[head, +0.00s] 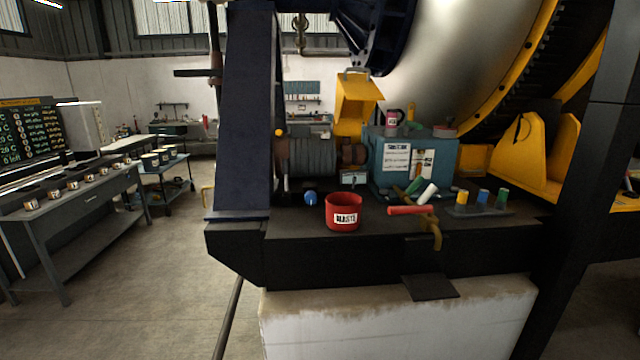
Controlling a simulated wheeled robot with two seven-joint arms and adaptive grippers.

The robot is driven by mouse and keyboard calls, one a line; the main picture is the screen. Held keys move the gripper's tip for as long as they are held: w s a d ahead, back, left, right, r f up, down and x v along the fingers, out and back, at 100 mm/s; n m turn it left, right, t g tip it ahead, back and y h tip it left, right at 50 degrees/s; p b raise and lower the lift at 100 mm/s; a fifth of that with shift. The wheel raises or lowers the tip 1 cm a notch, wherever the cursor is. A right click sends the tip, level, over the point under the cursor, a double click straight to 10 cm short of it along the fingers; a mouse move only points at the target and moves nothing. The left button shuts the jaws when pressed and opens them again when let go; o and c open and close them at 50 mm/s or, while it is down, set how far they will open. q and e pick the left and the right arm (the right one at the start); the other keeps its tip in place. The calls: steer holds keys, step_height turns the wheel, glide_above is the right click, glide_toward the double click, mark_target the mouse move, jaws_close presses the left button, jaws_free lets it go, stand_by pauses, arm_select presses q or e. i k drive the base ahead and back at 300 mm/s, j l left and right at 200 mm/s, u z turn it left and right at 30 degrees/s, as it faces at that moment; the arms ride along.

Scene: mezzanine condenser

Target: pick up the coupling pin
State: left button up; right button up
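I cannot tell for sure which item is the coupling pin. Several small parts lie on the dark machine ledge (285,225). A green cylinder (413,186) and a white cylinder (428,194) lie tilted side by side in front of the teal box. A red bar (410,210) lies in front of them, beside a bent yellow piece (435,234) that hangs over the ledge's front edge. Upright pieces in yellow (462,198), blue (483,197) and green (502,198) stand on a dark holder to the right. Neither of my grippers is in view.
A red labelled bucket (343,213) and a blue round item (310,198) stand on the ledge. A teal box (400,160) stands behind, beside a raised yellow cover (355,103). A blue column (247,120) bounds the left. The floor at left is clear before a workbench (85,195).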

mark_target(482, 197)
steer(key=l+u, duration=0.2)
steer(key=l, duration=0.25)
steer(key=k+l+u, duration=0.2)
steer(key=l, duration=0.3)
steer(key=l+u, duration=0.2)
steer(key=l, duration=0.25)
